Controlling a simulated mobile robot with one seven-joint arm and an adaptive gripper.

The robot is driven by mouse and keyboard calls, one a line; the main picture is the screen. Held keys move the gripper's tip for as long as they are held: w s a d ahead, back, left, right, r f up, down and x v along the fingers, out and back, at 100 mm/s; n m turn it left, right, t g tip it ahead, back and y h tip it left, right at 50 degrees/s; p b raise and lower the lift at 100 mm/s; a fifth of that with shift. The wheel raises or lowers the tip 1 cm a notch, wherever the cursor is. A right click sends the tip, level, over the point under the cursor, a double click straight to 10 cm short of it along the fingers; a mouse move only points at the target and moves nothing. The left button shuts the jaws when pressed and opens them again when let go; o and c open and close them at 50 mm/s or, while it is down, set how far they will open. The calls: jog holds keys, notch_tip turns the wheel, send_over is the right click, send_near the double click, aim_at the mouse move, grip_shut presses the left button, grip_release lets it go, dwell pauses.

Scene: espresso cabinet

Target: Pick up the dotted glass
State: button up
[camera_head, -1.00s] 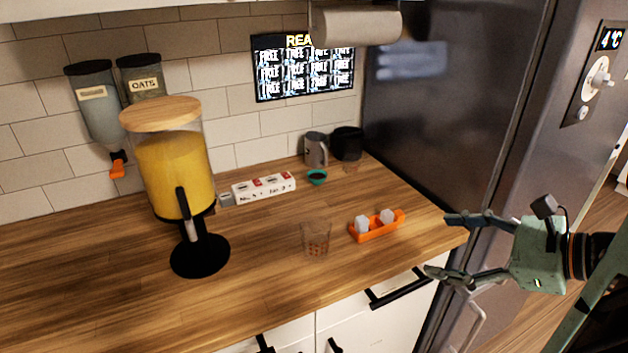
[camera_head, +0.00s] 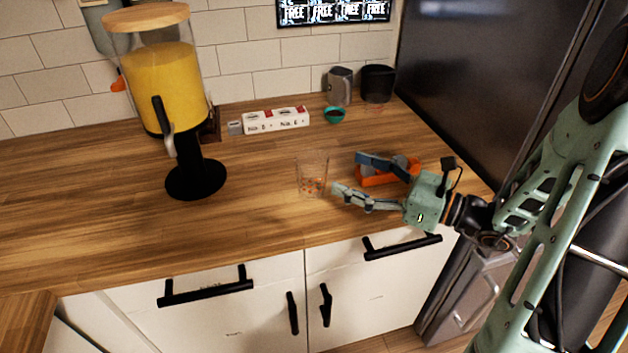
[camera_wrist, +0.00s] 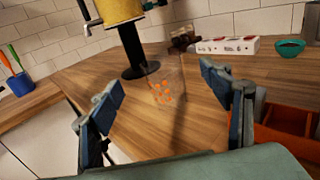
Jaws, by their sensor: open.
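The dotted glass (camera_head: 312,178) is clear with orange dots and stands upright on the wooden counter. In the wrist view the glass (camera_wrist: 165,88) shows ahead, between my two fingers and beyond their tips. My gripper (camera_head: 352,176) is open and empty, just to the right of the glass in the head view, with its fingers pointing left toward it. In the wrist view my gripper's fingers (camera_wrist: 160,90) stand wide apart on either side. The glass appears apart from both fingers.
An orange tray (camera_head: 376,180) sits behind my gripper, partly hidden by it. A juice dispenser (camera_head: 195,178) stands left of the glass.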

aim_at(312, 158)
jog(key=x, duration=1)
jog(key=shift+f, duration=0.15)
jog(key=c, duration=1.9)
jog(key=shift+o, duration=0.2)
